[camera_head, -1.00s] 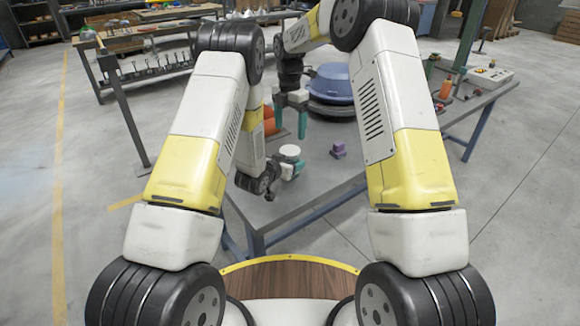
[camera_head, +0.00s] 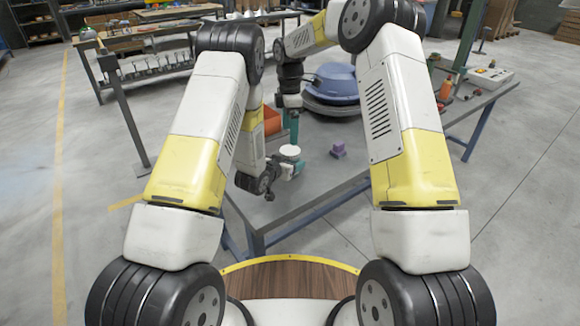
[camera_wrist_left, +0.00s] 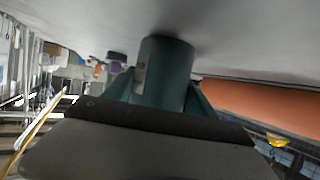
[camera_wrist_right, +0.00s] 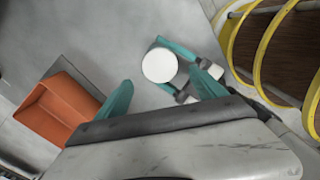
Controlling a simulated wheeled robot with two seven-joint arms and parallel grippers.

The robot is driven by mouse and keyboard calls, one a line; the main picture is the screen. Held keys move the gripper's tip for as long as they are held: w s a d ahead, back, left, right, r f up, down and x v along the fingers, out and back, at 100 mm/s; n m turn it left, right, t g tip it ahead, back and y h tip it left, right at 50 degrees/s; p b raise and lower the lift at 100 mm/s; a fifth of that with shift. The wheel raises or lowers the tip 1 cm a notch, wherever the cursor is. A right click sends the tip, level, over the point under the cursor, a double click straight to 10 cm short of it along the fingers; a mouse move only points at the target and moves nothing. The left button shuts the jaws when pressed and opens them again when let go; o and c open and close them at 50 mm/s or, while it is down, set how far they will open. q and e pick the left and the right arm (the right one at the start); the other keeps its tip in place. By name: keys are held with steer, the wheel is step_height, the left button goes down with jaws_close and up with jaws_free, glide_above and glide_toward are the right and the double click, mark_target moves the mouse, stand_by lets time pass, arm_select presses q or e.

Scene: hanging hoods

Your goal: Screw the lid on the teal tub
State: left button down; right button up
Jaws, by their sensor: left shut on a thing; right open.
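The teal tub (camera_wrist_left: 165,75) stands on the grey table between the fingers of my left gripper (camera_wrist_left: 163,95), which is shut on it. The round white lid (camera_head: 290,151) sits at the top of the tub; it also shows in the right wrist view (camera_wrist_right: 159,65). The frames do not show how tight it is. My right gripper (camera_head: 293,128) is open and points down above the lid. In the right wrist view its teal fingers stand apart, one on each side of the lid and clear of it.
An orange bin (camera_wrist_right: 48,108) stands on the table beside the tub. A small purple block (camera_head: 338,150) lies to the right of the tub. A large blue round thing (camera_head: 333,82) is farther back. An orange bottle (camera_head: 446,87) and a control box (camera_head: 490,79) stand at the far right.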

mark_target(290, 150)
step_height(290, 150, down, 7)
steer(key=shift+r, duration=0.1)
stand_by(0.4)
steer(key=c, duration=1.4)
steer(key=m, duration=0.5)
steer(key=shift+c, duration=0.3)
steer(key=m, duration=0.4)
steer(key=shift+m, duration=0.4)
steer(key=m, duration=1.1)
steer(key=o, duration=1.5)
steer(key=shift+o, duration=0.2)
